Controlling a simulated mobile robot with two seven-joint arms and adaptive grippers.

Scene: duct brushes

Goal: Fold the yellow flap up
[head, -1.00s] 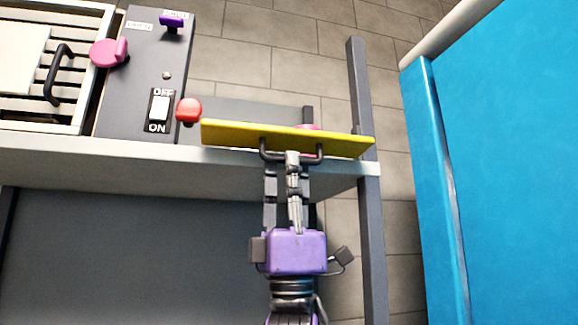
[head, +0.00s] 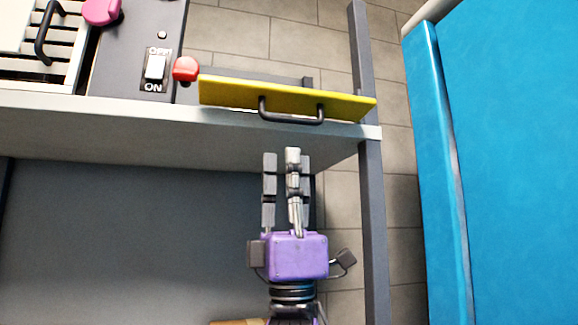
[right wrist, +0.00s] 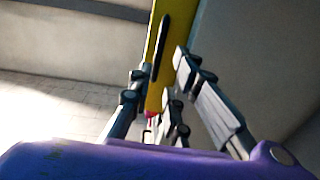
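The yellow flap (head: 230,93) shows as a narrow, steeply seen panel at the right end of the grey bench, its dark handle (head: 290,121) facing me. My right gripper (head: 285,160), with a purple palm, is in front of the flap and below the handle in the head view, apart from it. Its fingers are spread and hold nothing. In the right wrist view the yellow flap (right wrist: 157,60) and its dark handle (right wrist: 162,48) appear beyond and between the open fingers (right wrist: 158,75). My left gripper is in neither view.
A red knob (head: 185,69) stands just left of the flap. A dark panel with an OFF/ON switch (head: 155,67) and a pink knob (head: 101,11) is further left. A grey post (head: 366,75) and a blue surface (head: 510,160) lie to the right.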

